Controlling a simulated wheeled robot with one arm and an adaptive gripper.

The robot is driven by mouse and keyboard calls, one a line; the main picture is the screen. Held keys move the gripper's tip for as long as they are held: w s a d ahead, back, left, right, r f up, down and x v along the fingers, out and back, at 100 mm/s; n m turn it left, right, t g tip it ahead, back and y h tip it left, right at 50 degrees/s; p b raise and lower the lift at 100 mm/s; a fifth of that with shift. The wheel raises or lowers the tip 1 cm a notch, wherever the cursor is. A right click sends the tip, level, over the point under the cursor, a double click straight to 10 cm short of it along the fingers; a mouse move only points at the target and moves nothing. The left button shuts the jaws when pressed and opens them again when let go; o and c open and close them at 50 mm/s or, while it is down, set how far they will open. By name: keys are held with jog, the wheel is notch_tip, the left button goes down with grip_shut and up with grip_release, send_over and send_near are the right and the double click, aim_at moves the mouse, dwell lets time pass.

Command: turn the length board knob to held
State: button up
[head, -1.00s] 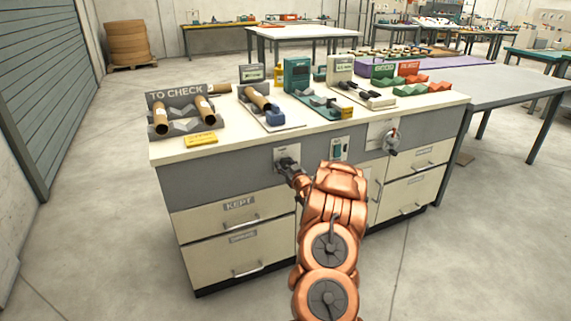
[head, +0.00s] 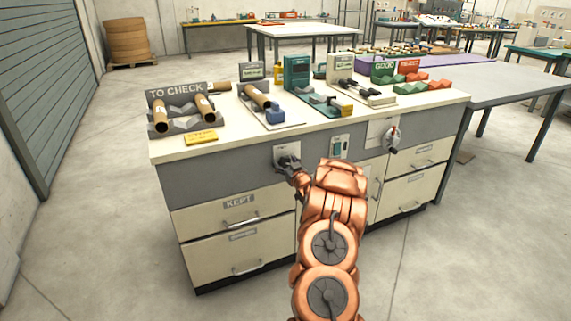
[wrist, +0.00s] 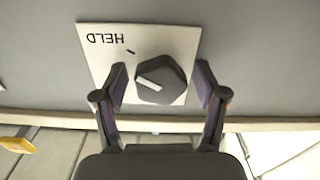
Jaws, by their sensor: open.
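The length board knob (wrist: 172,76) is a dark many-sided knob on a white plate (wrist: 101,58), shown in the wrist view. HELD is printed on the plate, upside down here, with a short black tick near the knob's upper left. The knob's white pointer line slants toward the left, below the tick and not lined up with it. My gripper (wrist: 160,75) is open, one finger on each side of the knob, with a gap showing on the right. In the head view, my gripper (head: 289,164) is at the plate on the bench front and mostly hides the knob.
The grey bench front also holds a small switch panel (head: 339,147) and a crank handle (head: 392,138) to the right. Drawers (head: 240,222) lie below. The benchtop carries tubes in a TO CHECK rack (head: 175,90). The floor at left is clear.

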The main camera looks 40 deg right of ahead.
jog(key=shift+s, duration=0.1)
jog(key=v, duration=1.1)
jog(key=shift+s+a, duration=0.2)
jog(key=shift+s, duration=0.15)
